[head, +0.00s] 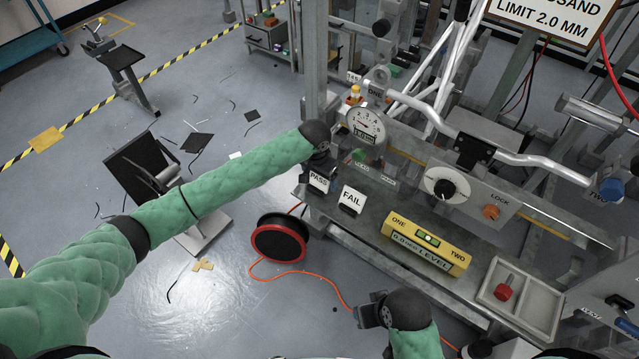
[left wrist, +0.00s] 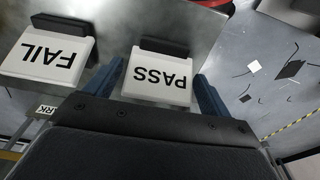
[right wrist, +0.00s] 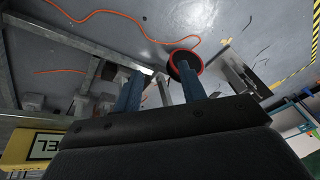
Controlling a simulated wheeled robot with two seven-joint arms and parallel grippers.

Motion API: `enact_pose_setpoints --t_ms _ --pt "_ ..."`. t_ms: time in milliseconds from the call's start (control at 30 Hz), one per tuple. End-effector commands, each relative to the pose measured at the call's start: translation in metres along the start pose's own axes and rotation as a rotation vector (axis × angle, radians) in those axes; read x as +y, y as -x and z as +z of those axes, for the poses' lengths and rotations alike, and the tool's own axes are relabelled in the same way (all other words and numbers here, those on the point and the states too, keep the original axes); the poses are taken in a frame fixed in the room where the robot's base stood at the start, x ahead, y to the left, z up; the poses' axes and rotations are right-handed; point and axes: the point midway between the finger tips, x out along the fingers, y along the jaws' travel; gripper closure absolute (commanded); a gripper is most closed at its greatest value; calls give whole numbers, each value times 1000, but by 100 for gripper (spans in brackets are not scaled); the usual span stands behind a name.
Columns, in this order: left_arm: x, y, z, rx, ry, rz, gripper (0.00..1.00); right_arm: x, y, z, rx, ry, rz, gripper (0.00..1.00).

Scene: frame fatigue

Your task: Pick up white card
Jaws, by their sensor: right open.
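A white card reading PASS (head: 318,182) stands in a dark holder on the grey bench. A second white card reading FAIL (head: 352,198) stands to its right. My left gripper (head: 319,162) is just above the PASS card. In the left wrist view the PASS card (left wrist: 158,78) shows between the two blue fingers, which are apart with narrow gaps beside it; the FAIL card (left wrist: 50,58) is to the left. My right gripper (head: 370,312) is low in front of the bench; its fingers (right wrist: 130,92) are apart, with nothing held between them.
A yellow level (head: 428,243) and a grey tray (head: 520,297) lie on the bench to the right. A dial gauge (head: 366,125) stands behind the cards. A red-rimmed black reel (head: 280,240) with orange cord is on the floor.

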Motion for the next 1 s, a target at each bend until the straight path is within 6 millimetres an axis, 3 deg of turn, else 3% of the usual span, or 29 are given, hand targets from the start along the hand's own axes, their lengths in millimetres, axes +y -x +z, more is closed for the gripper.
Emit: enact_pose_setpoints --t_ms 33,200,533,767,1000 --pt "0 0 0 0 0 0 28 0 0 0 -1 0 0 59" --pt "0 0 0 0 0 0 57 0 -1 0 -2 0 0 59" --pt "0 6 -1 1 0 0 57 1 -3 -1 2 0 0 59" --pt "0 41 -6 4 -1 0 57 -4 -14 -4 27 3 -15 59" --pt "54 71 -4 3 -4 3 57 -11 -27 -6 51 9 -34 59"
